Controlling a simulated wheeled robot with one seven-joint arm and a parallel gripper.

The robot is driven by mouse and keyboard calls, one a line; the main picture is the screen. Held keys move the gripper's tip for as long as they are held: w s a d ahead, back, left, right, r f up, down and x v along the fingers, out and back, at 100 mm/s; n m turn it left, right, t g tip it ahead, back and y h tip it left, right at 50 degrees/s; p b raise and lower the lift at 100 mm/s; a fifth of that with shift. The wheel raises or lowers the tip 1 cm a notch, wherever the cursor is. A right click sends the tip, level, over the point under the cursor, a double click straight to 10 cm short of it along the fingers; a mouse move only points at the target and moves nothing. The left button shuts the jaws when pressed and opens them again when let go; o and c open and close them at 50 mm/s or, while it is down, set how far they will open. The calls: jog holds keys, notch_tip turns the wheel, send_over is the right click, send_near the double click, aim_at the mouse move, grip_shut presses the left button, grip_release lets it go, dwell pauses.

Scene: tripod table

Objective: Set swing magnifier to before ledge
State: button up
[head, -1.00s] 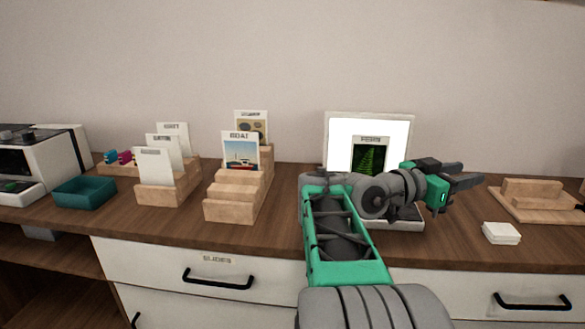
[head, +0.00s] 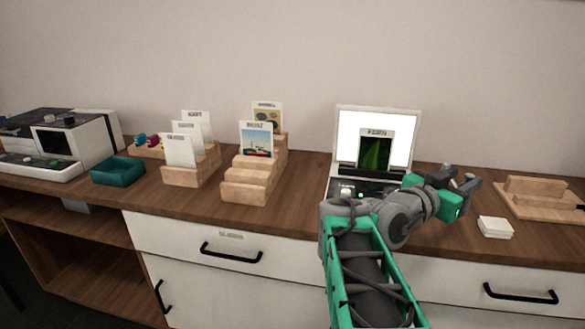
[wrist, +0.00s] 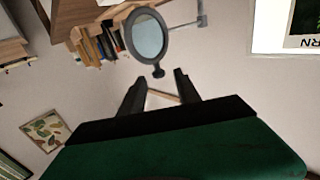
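The swing magnifier (wrist: 150,38) shows at the top of the wrist view as a round, dark-rimmed lens. A small dark knob (wrist: 158,71) is on its rim, and a thin grey arm (wrist: 188,23) runs to a bracket. My gripper (wrist: 158,82) has its two dark fingers apart with nothing between them; the lens appears beyond the fingertips, and I see no contact. In the head view my gripper (head: 470,182) is in front of and right of the lit screen. The magnifier does not show there. I cannot tell which part is the ledge.
The lit screen (head: 345,128) holds a fern card (head: 375,152). A wooden stand (head: 540,197) and white pad (head: 495,227) lie right. Stepped card racks (head: 250,185), a teal tray (head: 118,172) and a white machine (head: 95,140) stand left. The wrist view also shows shelved books (wrist: 95,47).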

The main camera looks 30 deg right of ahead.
jog(key=w+a+r+n+t+y+p, duration=0.2)
jog(key=w+a+n+t+y+p, duration=0.45)
jog(key=w+a+p, duration=0.7)
jog(key=w+a+r+n+y+p, duration=0.1)
jog(key=a+n+y+p, duration=0.2)
jog(key=a+p, duration=0.2)
jog(key=w+a+n+y+p, duration=0.1)
jog(key=a+n+y+p, duration=0.2)
jog(key=a, duration=0.9)
jog(key=y+p, duration=0.1)
jog(key=p, duration=0.2)
jog(key=shift+w+a+r, duration=0.25)
jog(key=shift+w+r, duration=0.15)
jog(key=shift+y, duration=0.25)
